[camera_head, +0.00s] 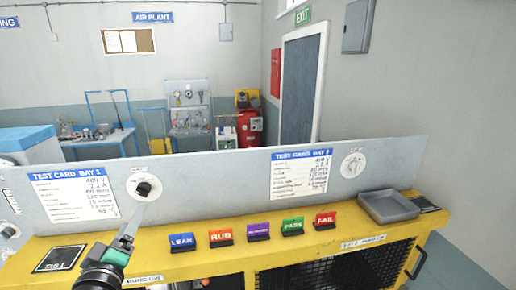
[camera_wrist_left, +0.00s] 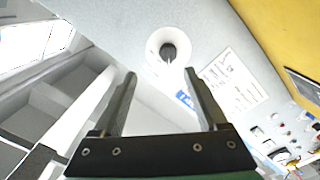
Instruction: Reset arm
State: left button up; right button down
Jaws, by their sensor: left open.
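My left gripper (camera_head: 136,214) reaches up from the lower left in the head view, its fingertips close to a black knob (camera_head: 144,188) on a round white dial plate (camera_head: 135,180). In the left wrist view my left gripper (camera_wrist_left: 160,75) has its two fingers spread apart with nothing between them. The black knob (camera_wrist_left: 169,52) shows just beyond the fingertips, and I cannot tell whether they touch it. The knob sits on the grey upright panel (camera_head: 230,175), beside a test card (camera_head: 75,193). My right gripper is in neither view.
A yellow bench (camera_head: 190,262) runs along the panel's front with several coloured labelled blocks, among them a blue one (camera_head: 181,242) and a red one (camera_head: 325,220). A second dial (camera_head: 353,165) and a grey tray (camera_head: 388,206) are at the right. A black square pad (camera_head: 60,259) lies at the left.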

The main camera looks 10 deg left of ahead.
pick_arm(q)
jog(key=s+d+r+m+t+h+p, duration=0.25)
jog(key=d+r, duration=0.35)
jog(key=r, duration=0.5)
jog(key=s+d+r+m+t+h+p, duration=0.15)
jog(key=s+d+r+t, duration=0.35)
jog(key=r, duration=0.7)
jog(key=s+d+r+m+t+h, duration=0.2)
jog(key=s+d+r+m+h, duration=0.1)
jog(key=s+r+m, duration=0.5)
jog(key=shift+s+d+r+m+t+h, duration=0.35)
jog(key=shift+s+d+m, duration=0.35)
jog(key=shift+s, duration=0.55)
